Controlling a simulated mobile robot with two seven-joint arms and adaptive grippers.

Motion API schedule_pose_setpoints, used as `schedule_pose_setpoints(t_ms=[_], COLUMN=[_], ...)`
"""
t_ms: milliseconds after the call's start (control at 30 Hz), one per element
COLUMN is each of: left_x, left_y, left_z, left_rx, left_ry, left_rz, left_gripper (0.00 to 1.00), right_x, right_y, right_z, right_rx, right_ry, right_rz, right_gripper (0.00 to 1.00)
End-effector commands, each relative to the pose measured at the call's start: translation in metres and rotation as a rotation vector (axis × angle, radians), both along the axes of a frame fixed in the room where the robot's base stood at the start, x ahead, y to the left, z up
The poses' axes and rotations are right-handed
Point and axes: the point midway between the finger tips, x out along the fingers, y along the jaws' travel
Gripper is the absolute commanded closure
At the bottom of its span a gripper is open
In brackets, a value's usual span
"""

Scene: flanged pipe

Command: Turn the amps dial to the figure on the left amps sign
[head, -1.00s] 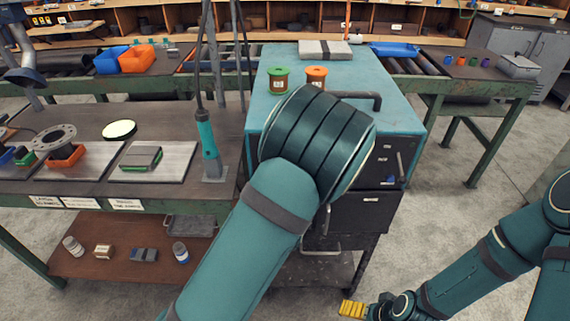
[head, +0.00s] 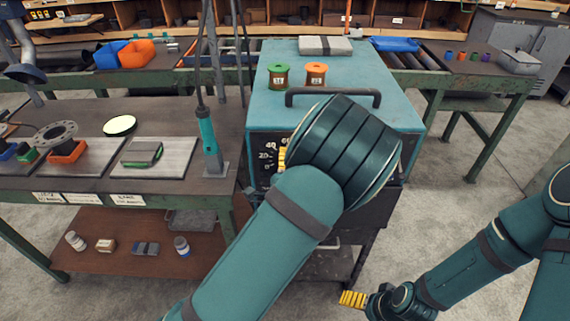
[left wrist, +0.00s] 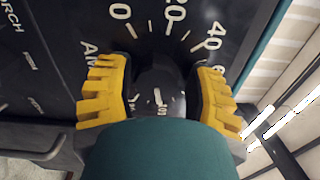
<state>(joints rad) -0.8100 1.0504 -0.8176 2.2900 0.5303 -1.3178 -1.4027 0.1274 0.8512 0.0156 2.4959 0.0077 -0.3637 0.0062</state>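The amps dial is a dark knob (left wrist: 160,88) with a white mark, on a black panel with a printed scale reading 0, 20 and 40 in the left wrist view. My left gripper (left wrist: 160,98) is open around the knob, one yellow finger on each side; whether the pads touch it is unclear. In the head view the welder's panel (head: 264,165) shows beside my left gripper (head: 282,158), and my arm hides much of it. The left sign (head: 48,198) is on the bench's front edge, too small to read. My right gripper (head: 352,299) hangs low over the floor.
The teal welder (head: 400,110) carries a handle (head: 334,92), a green spool (head: 279,76) and an orange spool (head: 316,74). A teal torch (head: 208,138) stands upright on the bench just left of it. Two more signs (head: 80,199) (head: 127,200) sit along the bench edge.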

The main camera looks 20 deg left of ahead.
Motion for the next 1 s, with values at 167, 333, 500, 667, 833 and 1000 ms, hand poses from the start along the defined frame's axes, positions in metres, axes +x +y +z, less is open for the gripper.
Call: schedule_pose_setpoints(t_ms=[167, 333, 500, 667, 833, 1000], left_x=[-0.001, -0.001, -0.015, -0.040, -0.062, -0.072], left_y=[0.000, -0.001, -0.005, -0.013, -0.019, -0.021], left_z=[-0.001, -0.002, -0.002, -0.002, -0.002, -0.001], left_rx=[-0.001, -0.001, 0.000, -0.001, 0.000, -0.001], left_ry=[0.003, 0.006, 0.008, 0.007, 0.005, 0.004], left_rz=[-0.001, 0.000, -0.002, -0.002, -0.002, -0.001], left_gripper=[0.26, 0.26, 0.26, 0.26, 0.26, 0.26], right_x=[0.000, 0.000, 0.000, 0.000, 0.000, 0.000], right_y=[0.000, 0.000, 0.000, 0.000, 0.000, 0.000], right_z=[0.000, 0.000, 0.000, 0.000, 0.000, 0.000], right_rx=[0.000, 0.000, 0.000, 0.000, 0.000, 0.000], right_ry=[0.000, 0.000, 0.000, 0.000, 0.000, 0.000], right_rz=[0.000, 0.000, 0.000, 0.000, 0.000, 0.000], right_gripper=[0.05, 0.05, 0.05, 0.05, 0.05, 0.05])
